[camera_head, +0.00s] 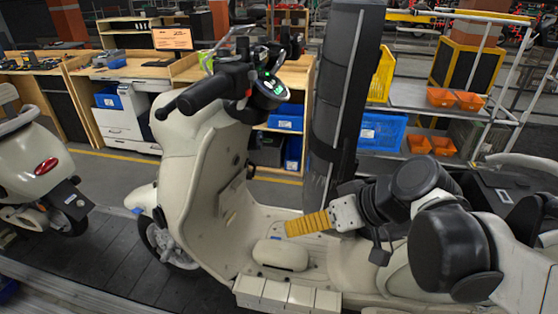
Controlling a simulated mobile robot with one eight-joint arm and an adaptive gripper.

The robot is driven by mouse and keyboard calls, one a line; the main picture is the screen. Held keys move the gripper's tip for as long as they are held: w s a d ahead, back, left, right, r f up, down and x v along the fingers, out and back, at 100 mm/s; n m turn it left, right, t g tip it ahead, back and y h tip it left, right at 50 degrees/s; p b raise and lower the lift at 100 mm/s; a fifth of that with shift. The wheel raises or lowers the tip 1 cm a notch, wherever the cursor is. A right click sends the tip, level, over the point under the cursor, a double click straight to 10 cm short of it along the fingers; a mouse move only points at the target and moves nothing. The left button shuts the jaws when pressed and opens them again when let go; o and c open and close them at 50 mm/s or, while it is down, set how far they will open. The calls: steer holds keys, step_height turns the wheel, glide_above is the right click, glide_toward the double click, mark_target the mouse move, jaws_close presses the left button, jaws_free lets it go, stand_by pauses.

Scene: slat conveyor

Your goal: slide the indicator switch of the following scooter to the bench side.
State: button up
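A cream scooter (205,150) stands upright in the middle, its front to the left. Its handlebar and dash (268,90) are at the upper centre, with small green lights showing by the dash. The near grip (205,92) is black. The indicator switch is too small to make out. The wooden bench (185,68) is on the far side of the scooter. My gripper (305,224), with yellow ribbed fingers, is over the footboard and seat front, well below and right of the handlebar. It points left and looks empty; its finger gap is not visible.
Another cream scooter (35,165) stands at the left edge, with a free gap of floor between the two. Slat conveyor (100,225) runs underneath. A rack with blue (380,133) and orange bins (440,97) stands behind at the right.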

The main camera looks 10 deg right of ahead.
step_height(320, 180, down, 5)
steer(key=s+d+m+h+b, duration=0.1)
steer(key=s+d+h+b, duration=0.1)
steer(key=shift+f+m+b, duration=0.2)
steer(key=shift+m+b, duration=0.1)
steer(key=shift+b, duration=0.05)
steer(key=s+d+f+m+t+h+b, duration=0.1)
steer(key=s+d+f+m+h+b, duration=0.1)
steer(key=d+f+b, duration=0.4)
step_height(320, 180, down, 3)
steer(key=s+h+b, duration=0.1)
steer(key=h+b, duration=0.1)
steer(key=shift+m+h, duration=0.3)
steer(key=shift+h, duration=0.1)
